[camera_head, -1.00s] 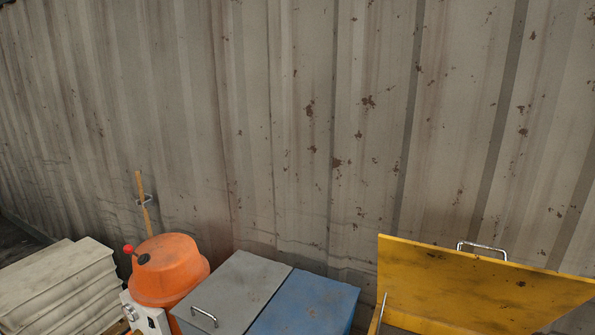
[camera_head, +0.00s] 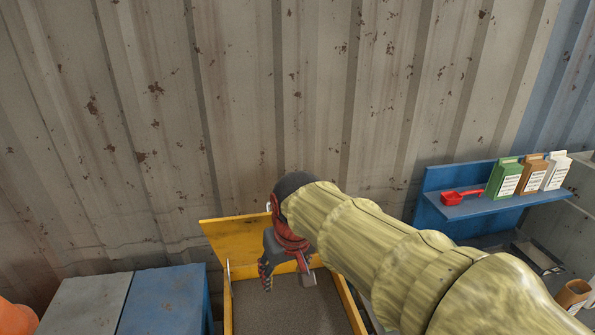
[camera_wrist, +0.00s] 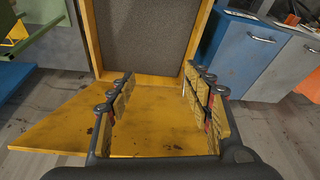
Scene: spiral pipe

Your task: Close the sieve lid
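The sieve is a yellow box frame (camera_head: 228,305) with a dark grey mesh bed (camera_head: 285,318), low in the middle of the head view. Its yellow lid (camera_head: 228,240) stands raised at the back, partly hidden by my arm. My gripper (camera_head: 286,275) is in front of the lid, above the mesh. In the wrist view, my gripper (camera_wrist: 160,78) has its two fingers wide apart with nothing between them. The yellow lid (camera_wrist: 150,122) fills the area below and between the fingers, and the mesh bed (camera_wrist: 150,35) is above it. I cannot tell whether the fingers touch the lid.
A grey bin (camera_head: 85,305) and a blue bin (camera_head: 162,300) stand left of the sieve. An orange drum (camera_head: 15,318) is at the left edge. On the right, a blue shelf (camera_head: 500,207) holds a red scoop (camera_head: 462,198) and cartons. A corrugated wall is behind.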

